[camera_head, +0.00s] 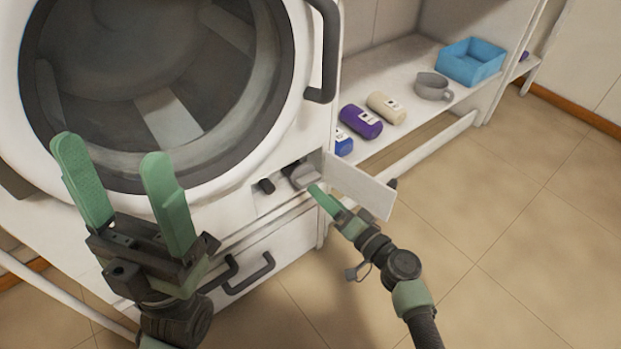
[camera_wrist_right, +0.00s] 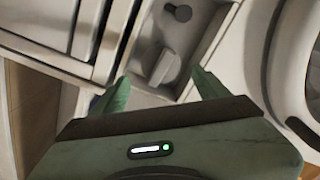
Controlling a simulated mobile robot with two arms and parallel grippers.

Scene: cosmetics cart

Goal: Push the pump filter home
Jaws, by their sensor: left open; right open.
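The pump filter (camera_head: 300,176) is a light grey round cap with a raised grip bar, in the recess at the washer's lower right corner. In the right wrist view the filter (camera_wrist_right: 166,68) lies just beyond and between my right fingertips. My right gripper (camera_head: 318,191) is open and empty in front of the filter; it also shows in the right wrist view (camera_wrist_right: 160,84). I cannot tell how deep the filter sits. My left gripper (camera_head: 113,152) is open and empty, raised in front of the washer's round door, away from the filter.
An open white flap (camera_head: 360,187) sticks out just right of the filter. A dark plug (camera_head: 266,186) sits left of it. The floor (camera_head: 500,220) at right is clear.

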